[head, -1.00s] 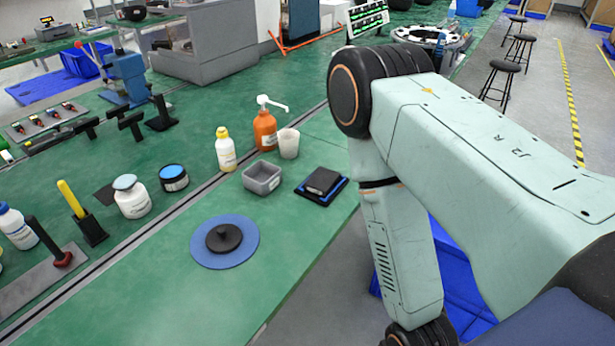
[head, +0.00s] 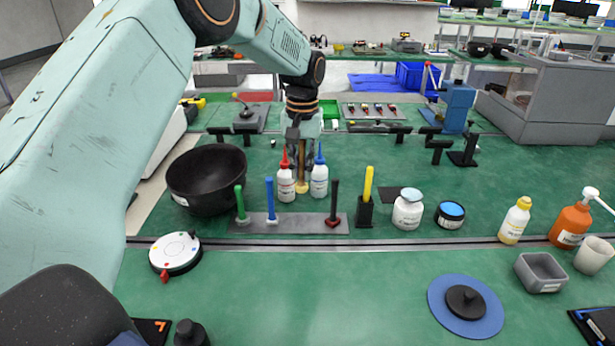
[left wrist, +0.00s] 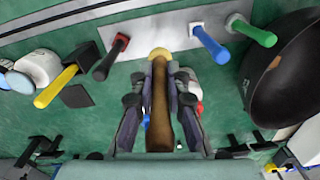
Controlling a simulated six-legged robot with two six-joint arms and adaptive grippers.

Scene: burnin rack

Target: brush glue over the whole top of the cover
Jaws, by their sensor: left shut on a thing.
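My left gripper (head: 301,158) points down over the far bench, behind the white bottles. In the left wrist view (left wrist: 160,95) its fingers are shut on a brown-handled tool, likely the brush (left wrist: 160,105), with a pale yellowish end. The tool's lower end (head: 302,186) shows between a red-tipped bottle (head: 286,184) and a blue-tipped bottle (head: 319,180). Whether it touches the bench is unclear. A black round piece with a raised hub (head: 466,300), possibly the cover, lies on a blue round mat (head: 440,308) at lower right. My right gripper is out of view.
A black bowl (head: 207,180) stands left of the gripper. A grey rack (head: 295,224) with coloured handles, a yellow-handled tool in a black holder (head: 366,213) and a white jar (head: 408,210) stand nearby. The near bench's middle is clear.

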